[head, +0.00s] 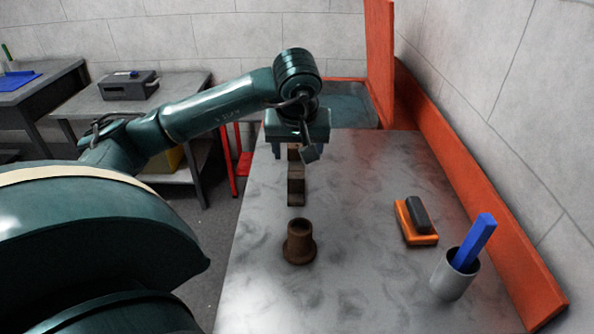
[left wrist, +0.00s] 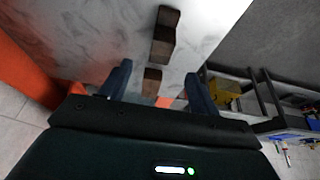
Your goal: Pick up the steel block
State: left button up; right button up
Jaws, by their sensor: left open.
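My left gripper (head: 297,154) is open and points down over the far part of the grey table. In the left wrist view its two blue fingers (left wrist: 155,88) stand apart. A small brown block (left wrist: 152,78) shows between them in the picture, and I see no contact. In the head view this block (head: 293,153) is partly hidden by the gripper. A larger dark brown stepped block (head: 296,187) stands just nearer, and also shows in the left wrist view (left wrist: 162,45). I cannot tell by surface which one is steel. My right gripper is not in view.
A brown flanged hub (head: 299,245) stands nearer on the table (head: 350,280). To the right are an orange piece (head: 421,238) with a dark block on it and a grey cup (head: 452,279) holding a blue bar (head: 474,241). A red barrier (head: 480,190) runs along the right edge.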

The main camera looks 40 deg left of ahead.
aim_at(296, 173)
pick_arm(q)
jog(key=x, duration=0.7)
jog(key=shift+w+f, duration=0.1)
jog(key=shift+f, duration=0.2)
jog(key=shift+a+p+x, duration=0.15)
jog(key=shift+p+x, duration=0.15)
jog(key=shift+x, duration=1.05)
jog(key=shift+a+p+x, duration=0.1)
jog(key=shift+p+x, duration=0.2)
jog(key=shift+x, duration=1.1)
jog(key=shift+c, duration=0.2)
grip_shut()
jog(key=shift+r, duration=0.15)
